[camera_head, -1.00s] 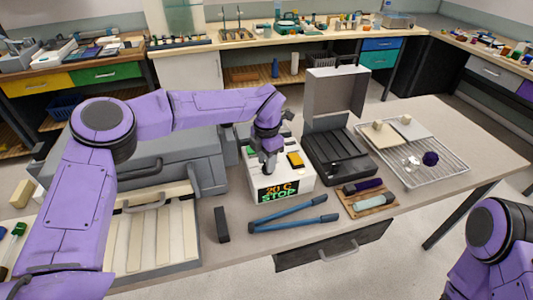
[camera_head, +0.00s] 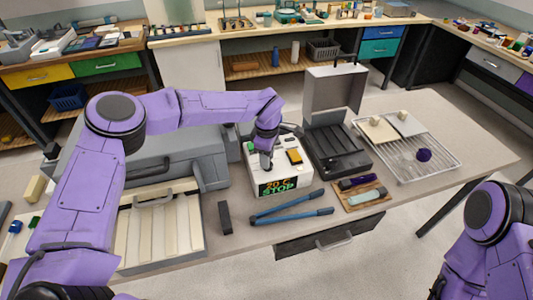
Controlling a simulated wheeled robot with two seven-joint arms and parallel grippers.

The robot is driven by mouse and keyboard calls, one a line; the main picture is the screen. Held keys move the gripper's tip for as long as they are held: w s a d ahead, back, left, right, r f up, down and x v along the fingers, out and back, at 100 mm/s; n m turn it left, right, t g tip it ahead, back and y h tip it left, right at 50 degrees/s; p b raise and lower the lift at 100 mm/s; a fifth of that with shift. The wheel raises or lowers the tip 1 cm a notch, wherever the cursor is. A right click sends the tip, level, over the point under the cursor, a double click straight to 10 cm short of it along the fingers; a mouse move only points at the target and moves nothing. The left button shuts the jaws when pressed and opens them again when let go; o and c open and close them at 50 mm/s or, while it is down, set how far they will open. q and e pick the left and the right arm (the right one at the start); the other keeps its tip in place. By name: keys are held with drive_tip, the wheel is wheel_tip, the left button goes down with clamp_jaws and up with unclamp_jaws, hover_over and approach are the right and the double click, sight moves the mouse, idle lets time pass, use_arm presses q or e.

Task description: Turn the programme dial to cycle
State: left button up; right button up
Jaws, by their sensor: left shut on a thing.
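A white control box (camera_head: 291,178) stands mid-table, with a lit front display (camera_head: 279,186) reading "20 C" in orange and "STOP" in green. A yellow-orange block or button (camera_head: 294,156) sits on its top at the right. My left gripper (camera_head: 266,164) points down onto the left part of the box's top. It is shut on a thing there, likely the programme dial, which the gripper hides. The dial's pointer and markings cannot be made out. My right arm shows at the lower right edge, but its gripper is out of the picture.
A wire rack (camera_head: 440,158) is further right.

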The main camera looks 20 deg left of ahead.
use_arm(q)
drive_tip(key=shift+s+d+f+m+p, duration=0.1)
drive_tip(key=shift+m+p, duration=0.05)
drive_tip(key=shift+m, duration=0.35)
drive_tip(key=shift+s+d+f+m+p, duration=0.1)
drive_tip(key=shift+m+p, duration=0.05)
drive_tip(key=shift+m, duration=0.35)
drive_tip(key=o, duration=1)
drive_tip(key=shift+w, duration=0.1)
drive_tip(key=shift+o, duration=0.2)
drive_tip(key=shift+w+r, duration=0.1)
drive_tip(key=shift+r, duration=0.05)
drive_tip(key=shift+r+b, duration=0.3)
drive_tip(key=shift+r, duration=0.1)
wheel_tip(320, 180, up, 10)
drive_tip(key=b, duration=0.2)
drive_tip(key=shift+f+b, duration=0.25)
drive_tip(key=shift+b, duration=0.1)
